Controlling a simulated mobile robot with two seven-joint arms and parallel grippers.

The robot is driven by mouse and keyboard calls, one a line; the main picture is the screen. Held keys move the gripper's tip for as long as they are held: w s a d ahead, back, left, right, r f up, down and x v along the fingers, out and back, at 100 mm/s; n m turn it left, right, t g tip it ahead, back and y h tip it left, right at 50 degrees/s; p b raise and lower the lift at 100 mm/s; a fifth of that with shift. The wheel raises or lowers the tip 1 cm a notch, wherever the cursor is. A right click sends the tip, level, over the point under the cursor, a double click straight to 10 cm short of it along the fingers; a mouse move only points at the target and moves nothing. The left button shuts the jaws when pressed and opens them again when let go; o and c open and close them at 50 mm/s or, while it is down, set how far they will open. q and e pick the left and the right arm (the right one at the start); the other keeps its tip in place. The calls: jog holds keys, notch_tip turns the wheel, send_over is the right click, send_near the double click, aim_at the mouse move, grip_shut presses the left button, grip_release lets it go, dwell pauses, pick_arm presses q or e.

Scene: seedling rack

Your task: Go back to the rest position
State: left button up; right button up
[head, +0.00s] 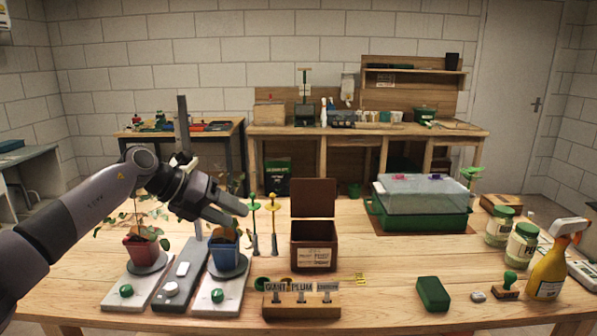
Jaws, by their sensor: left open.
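My left arm comes in from the left, and its gripper (230,208) is open just above the blue pot (224,253). The gripper hides part of the seedling there, and I cannot tell whether a finger touches the leaves. The blue pot stands upright on a round plate on the right white base. A red pot (142,252) with a leafy seedling stands on the left white base, below my forearm. Between them is a grey unit (180,278) with a white knob and an upright post (184,125) that rises behind my gripper. My right gripper is not in view.
A wooden label holder (301,304) is in front. Jars (522,243) and a yellow spray bottle (548,270) stand far right.

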pick_arm(q)
jog(key=s+d+f+n+t+h, duration=0.5)
jog(key=s+d+f+n+h, duration=0.3)
jog(key=s+d+f+n, duration=0.3)
jog(key=s+a+f+n+y, duration=0.7)
jog(key=s+a+f+n, duration=0.1)
jog(key=s+f+n, duration=0.4)
jog(key=s+a+f+n+t+y+p, duration=0.1)
jog(key=s+a+f+n+y, duration=0.7)
jog(key=s+f+n, duration=0.4)
jog(key=shift+s+a+n, duration=0.5)
jog(key=shift+s+a, duration=0.1)
jog(key=shift+s, duration=0.45)
jog(key=shift+s+a, duration=0.1)
jog(key=shift+s, duration=0.05)
jog(key=shift+c, duration=0.6)
